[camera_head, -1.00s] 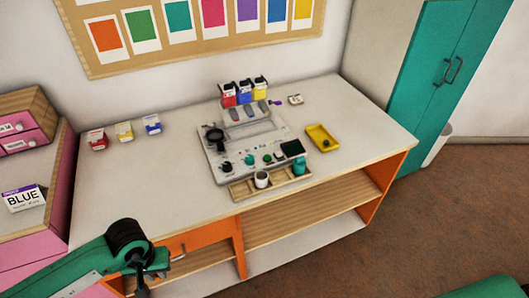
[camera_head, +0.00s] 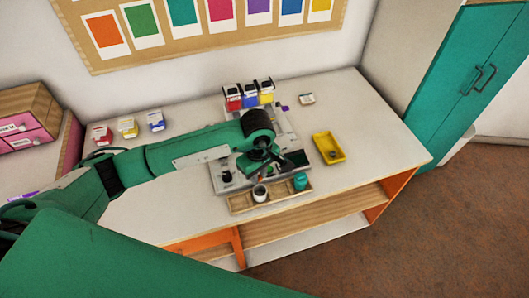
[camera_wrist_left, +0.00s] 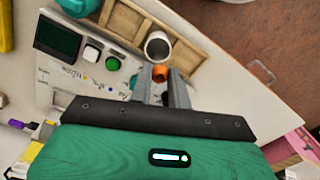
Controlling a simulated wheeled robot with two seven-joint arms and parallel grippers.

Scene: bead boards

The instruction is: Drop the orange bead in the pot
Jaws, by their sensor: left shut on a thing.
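My left gripper (camera_head: 262,172) is over the front part of the grey machine and shut on the small orange bead (camera_wrist_left: 160,73), which shows between the fingertips in the left wrist view. A white pot (camera_head: 260,193) with a dark inside stands upright in the wooden tray at the machine's front. It also shows in the left wrist view (camera_wrist_left: 158,46), just beyond the bead. The bead is beside the pot in that picture; its height above the rim is hard to tell. My right gripper is out of view.
A teal container (camera_head: 300,181) stands in the wooden tray (camera_head: 280,199), right of the pot. The machine carries a green button (camera_wrist_left: 113,63) and a dark screen (camera_wrist_left: 57,41). A yellow tray (camera_head: 339,147) lies to the right. Table right of it is clear.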

